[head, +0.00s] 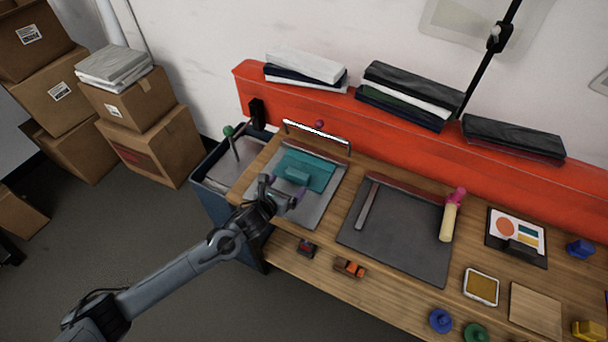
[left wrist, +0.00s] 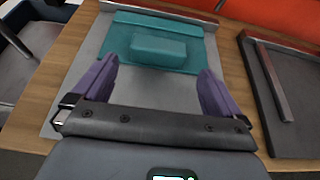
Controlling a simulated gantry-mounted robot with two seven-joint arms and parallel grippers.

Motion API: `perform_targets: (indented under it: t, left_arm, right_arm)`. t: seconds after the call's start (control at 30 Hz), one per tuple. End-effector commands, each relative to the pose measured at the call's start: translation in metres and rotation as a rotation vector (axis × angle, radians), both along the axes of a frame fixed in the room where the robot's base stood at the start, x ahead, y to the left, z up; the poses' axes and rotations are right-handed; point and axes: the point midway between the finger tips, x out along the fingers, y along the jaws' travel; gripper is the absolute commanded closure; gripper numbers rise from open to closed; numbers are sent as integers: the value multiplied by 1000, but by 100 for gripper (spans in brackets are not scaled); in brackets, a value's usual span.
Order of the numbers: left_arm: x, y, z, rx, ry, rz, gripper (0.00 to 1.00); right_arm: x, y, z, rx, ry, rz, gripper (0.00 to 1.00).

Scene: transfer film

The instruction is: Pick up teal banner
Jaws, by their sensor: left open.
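The teal banner (head: 318,174) lies flat on a grey board (head: 315,212) at the left end of the wooden bench. A raised teal block (head: 297,174) sits on its middle. In the left wrist view the banner (left wrist: 196,58) and its block (left wrist: 158,48) lie just beyond my fingertips. My left gripper (head: 284,191) is open and empty, at the banner's near edge. Its two purple fingers (left wrist: 158,75) stand apart, pointing toward the block. I cannot tell whether the fingers touch anything. My right gripper is in neither view.
A dark grey mat (head: 395,232) with a metal bar lies to the right. A dark bin (head: 212,200) stands at the bench's left end. Folded cloths (head: 306,67) rest on the red ledge (head: 385,128).

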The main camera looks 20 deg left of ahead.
Motion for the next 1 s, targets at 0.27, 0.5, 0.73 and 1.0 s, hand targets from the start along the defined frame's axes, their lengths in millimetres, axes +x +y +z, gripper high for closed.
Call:
perform_targets:
  t: [0.27, 0.5, 0.73, 1.0]
  left_arm:
    - [23, -3, -9, -2, -1, 1, 0]
    - [36, -5, -16, -3, 1, 2, 0]
    - [60, -8, -28, -3, 0, 2, 0]
    - [70, -10, -33, -2, 0, 0, 0]
  right_arm:
    - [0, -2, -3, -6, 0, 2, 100]
    - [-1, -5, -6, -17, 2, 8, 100]
    - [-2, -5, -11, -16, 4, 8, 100]
    - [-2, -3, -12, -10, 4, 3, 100]
